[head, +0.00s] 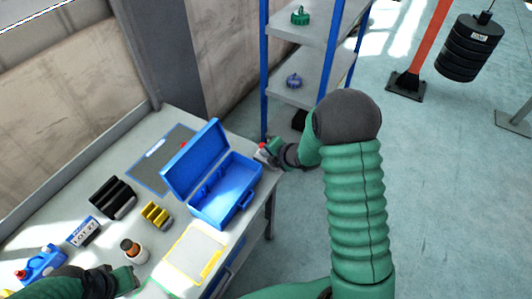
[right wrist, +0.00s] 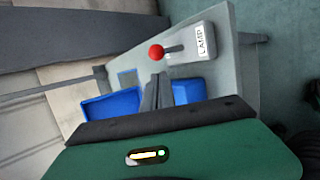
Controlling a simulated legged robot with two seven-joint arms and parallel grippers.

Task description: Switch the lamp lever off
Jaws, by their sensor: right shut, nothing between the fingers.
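The lamp lever has a red ball knob (right wrist: 156,52) on a short dark stem. The stem comes out of a pale box (right wrist: 190,43) labelled LAMP, on the grey table near its edge. In the head view the knob (head: 262,146) is small, just right of the blue toolbox. My right gripper (right wrist: 157,85) is shut and empty, its fingertips close to the knob; I cannot tell whether they touch. It also shows in the head view (head: 272,151), beside the lever. My left gripper (head: 130,281) is over the table at lower left; its fingers are unclear.
An open blue toolbox (head: 225,190) stands close left of the lever. Black and yellow holders, a bottle (head: 133,250) and a blue container (head: 40,262) are on the table (head: 180,225). A blue-posted shelf (head: 298,90) stands behind. A black weight (head: 468,47) hangs at upper right.

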